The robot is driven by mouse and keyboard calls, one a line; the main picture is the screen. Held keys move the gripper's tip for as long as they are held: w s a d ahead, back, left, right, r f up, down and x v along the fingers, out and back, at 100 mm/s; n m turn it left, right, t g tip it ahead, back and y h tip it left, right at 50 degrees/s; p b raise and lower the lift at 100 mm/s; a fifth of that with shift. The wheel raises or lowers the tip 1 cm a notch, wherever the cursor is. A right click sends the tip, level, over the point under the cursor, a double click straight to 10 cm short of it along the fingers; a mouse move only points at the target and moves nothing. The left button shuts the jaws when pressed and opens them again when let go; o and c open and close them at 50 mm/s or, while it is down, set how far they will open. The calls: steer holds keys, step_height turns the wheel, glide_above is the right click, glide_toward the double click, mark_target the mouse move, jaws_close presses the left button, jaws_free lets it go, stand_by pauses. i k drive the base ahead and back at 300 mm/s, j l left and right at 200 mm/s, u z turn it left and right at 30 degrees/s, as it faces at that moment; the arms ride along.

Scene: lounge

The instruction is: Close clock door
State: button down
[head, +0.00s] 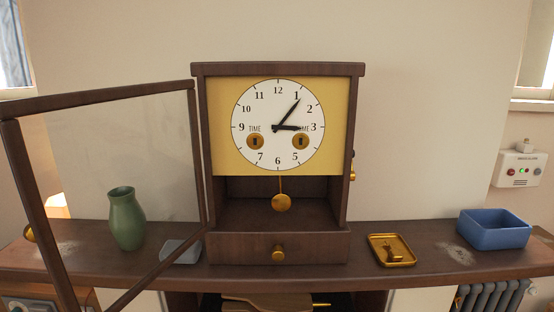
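The clock (357,205) stands upright on the mantel shelf, with a white dial (278,105) on a yellow face and a gold pendulum (281,203) in the open case below. Its door (95,99), a dark wooden frame with a clear pane, stands wide open. It swings out to the left from the clock's left edge and comes toward me. A gold knob (29,233) shows beside the door's free left side. The door's lower left corner is cut off by the picture edge. My gripper is not in view.
Behind the pane, a green vase (126,219) and a grey dish (180,251) stand on the shelf (345,272). Right of the clock are a gold tray (376,245) with a small gold object and a blue bin (494,229). A drawer knob (278,254) sticks out below the pendulum.

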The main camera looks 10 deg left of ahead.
mark_target(39, 230)
steer(key=k+j, duration=0.1)
steer(key=j, duration=0.3)
steer(key=k+j, duration=0.1)
steer(key=j, duration=0.25)
steer(key=k+j, duration=0.15)
steer(key=j, duration=0.25)
steer(key=k+j, duration=0.1)
steer(key=j, duration=0.3)
steer(key=k+j, duration=0.1)
steer(key=j, duration=0.25)
steer(key=k+j, duration=0.1)
steer(key=j, duration=0.3)
